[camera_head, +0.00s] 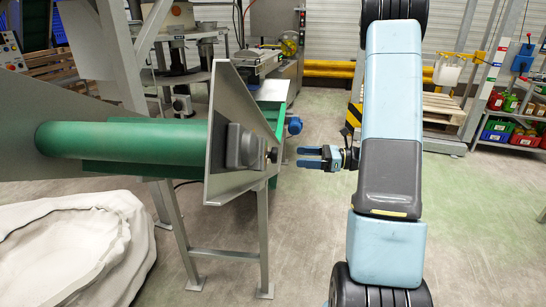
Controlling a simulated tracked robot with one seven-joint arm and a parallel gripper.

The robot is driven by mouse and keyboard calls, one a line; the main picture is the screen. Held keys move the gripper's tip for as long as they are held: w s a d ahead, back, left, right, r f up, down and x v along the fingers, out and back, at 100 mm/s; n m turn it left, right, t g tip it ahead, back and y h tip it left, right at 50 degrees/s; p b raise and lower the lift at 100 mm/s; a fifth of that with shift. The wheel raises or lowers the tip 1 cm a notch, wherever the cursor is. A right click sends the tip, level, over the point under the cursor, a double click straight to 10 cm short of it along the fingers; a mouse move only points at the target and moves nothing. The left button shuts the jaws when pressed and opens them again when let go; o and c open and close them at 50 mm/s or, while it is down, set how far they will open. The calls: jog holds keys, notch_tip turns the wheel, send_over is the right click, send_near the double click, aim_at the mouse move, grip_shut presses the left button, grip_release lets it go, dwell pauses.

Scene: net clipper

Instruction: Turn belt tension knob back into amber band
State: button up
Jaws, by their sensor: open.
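A small black knob (273,155) sticks out to the right from the grey housing on the conveyor's metal side plate (223,98). It appears to be the tension knob. Its setting and any amber band are too small to make out. A blue round part (294,125) lies a little higher and to the right, beyond the plate. My gripper (301,157) is right of the black knob, at about its height in the picture. Its two blue fingers point left toward the knob, open and empty, with a visible gap between their tips and the knob.
The green conveyor roller (125,138) and its frame fill the left, on metal legs (264,240). A white sack (75,250) sits at lower left. Yellow barriers, a pallet (443,107) and coloured crates (497,130) stand behind. The floor right of my arm is clear.

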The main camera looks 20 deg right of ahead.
aim_at(273, 155)
jog(key=x, duration=0.9)
jog(key=shift+a, duration=0.1)
jog(key=shift+c, duration=0.2)
jog(key=c, duration=1)
jog(key=shift+r, duration=0.1)
jog(key=shift+m, duration=0.4)
jog(key=o, duration=1)
jog(key=shift+o, duration=0.2)
